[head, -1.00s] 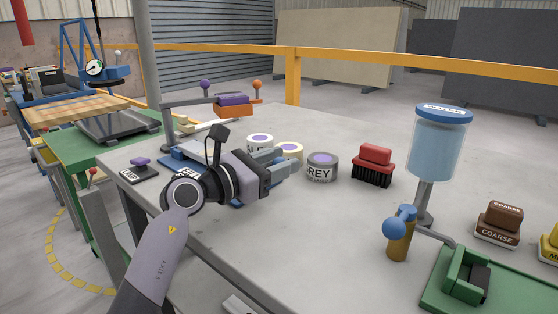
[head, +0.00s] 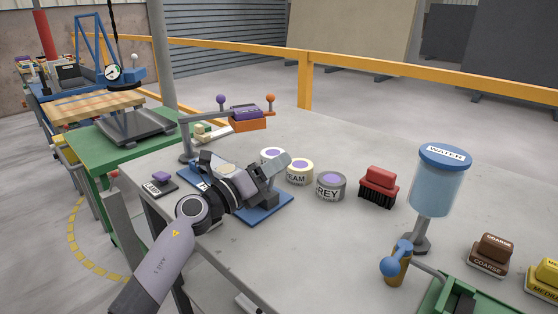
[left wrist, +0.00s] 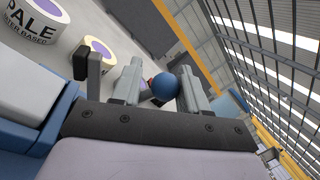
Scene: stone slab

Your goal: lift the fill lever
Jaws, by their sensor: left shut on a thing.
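My left gripper (head: 284,163) reaches in from the left over a blue base plate (head: 262,216) on the stone-grey table. In the left wrist view a blue ball knob (left wrist: 164,86) sits between the fingers of the gripper (left wrist: 160,90), and they are shut on it. I take this ball for the end of the fill lever. Its arm is hidden by the gripper in both views. The base carries a partly covered label. A white and blue body (left wrist: 30,110) fills the lower left of the left wrist view. My right gripper is not in view.
Close by stand a cream tin (head: 299,176), a grey tin (head: 330,189) and a pale tin (left wrist: 40,25). A red brush (head: 378,185), a water tank (head: 438,185) and a blue-knobbed brass post (head: 396,266) stand to the right. The front middle of the table is clear.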

